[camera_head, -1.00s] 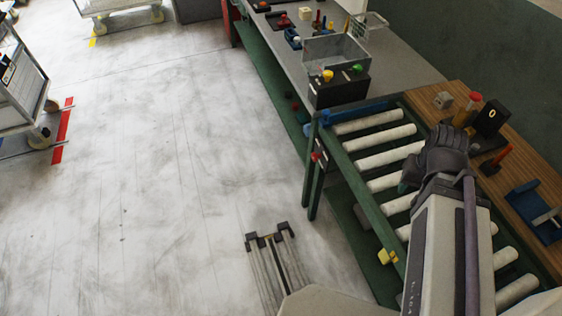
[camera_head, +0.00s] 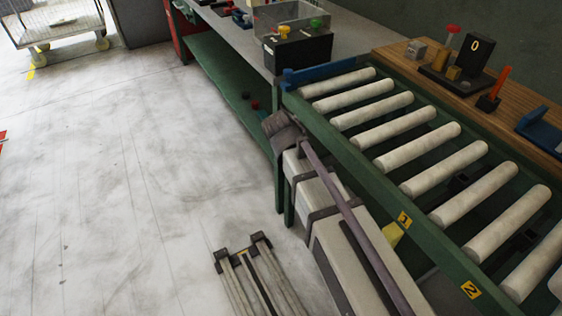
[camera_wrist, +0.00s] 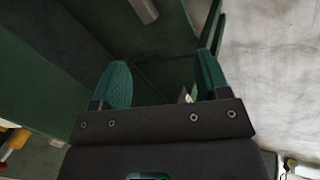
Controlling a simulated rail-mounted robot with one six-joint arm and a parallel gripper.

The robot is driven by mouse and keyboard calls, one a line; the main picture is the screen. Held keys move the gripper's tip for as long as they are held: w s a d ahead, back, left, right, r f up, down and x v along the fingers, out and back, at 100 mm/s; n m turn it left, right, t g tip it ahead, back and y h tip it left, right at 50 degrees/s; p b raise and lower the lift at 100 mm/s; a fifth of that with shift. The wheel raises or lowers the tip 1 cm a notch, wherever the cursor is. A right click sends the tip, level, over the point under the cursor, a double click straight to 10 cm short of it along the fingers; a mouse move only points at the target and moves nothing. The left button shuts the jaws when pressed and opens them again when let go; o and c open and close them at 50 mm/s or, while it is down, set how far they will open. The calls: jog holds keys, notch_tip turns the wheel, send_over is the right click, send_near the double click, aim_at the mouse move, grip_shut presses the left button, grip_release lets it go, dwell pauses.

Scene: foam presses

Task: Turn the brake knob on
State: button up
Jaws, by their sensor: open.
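No brake knob can be made out with certainty now. The front corner leg of the roller conveyor (camera_head: 330,132), where a small red knob shows in the earlier head view, is largely covered by my arm. My gripper (camera_wrist: 163,78) is beside that corner; in the head view its dark end overlaps the conveyor's front left edge, with the fingertips hidden. In the wrist view its two teal fingers are apart with nothing gripped between them. Dark green frame parts lie beyond them, and pale floor shows to the right.
A black box (camera_head: 300,51) with yellow and green buttons stands at the bench end. A wooden board (camera_head: 408,67) behind the rollers carries a black block marked 0 (camera_head: 474,52) and red-topped parts. A green lower shelf (camera_head: 220,75) runs under the bench.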

jog(key=w+a+f+m+t+h+b, duration=0.25)
jog(key=w+a+f+b, duration=0.4)
jog(key=f+b, duration=0.45)
jog(key=w+a+f+m+t+h+b, duration=0.1)
jog(key=w+a+m+t+h+b, duration=0.35)
jog(key=w+a+b, duration=0.35)
notch_tip(320, 180, up, 7)
jog(key=a+m+t+h+p, duration=0.1)
jog(key=a+m+h+p, duration=0.2)
jog(key=m, duration=0.4)
jog(key=shift+h, duration=0.4)
jog(key=x, duration=0.7)
jog(key=s+x, duration=0.1)
jog(key=x, duration=0.3)
jog(key=shift+w+d, duration=0.2)
jog(key=shift+d, duration=0.35)
jog(key=c, duration=0.9)
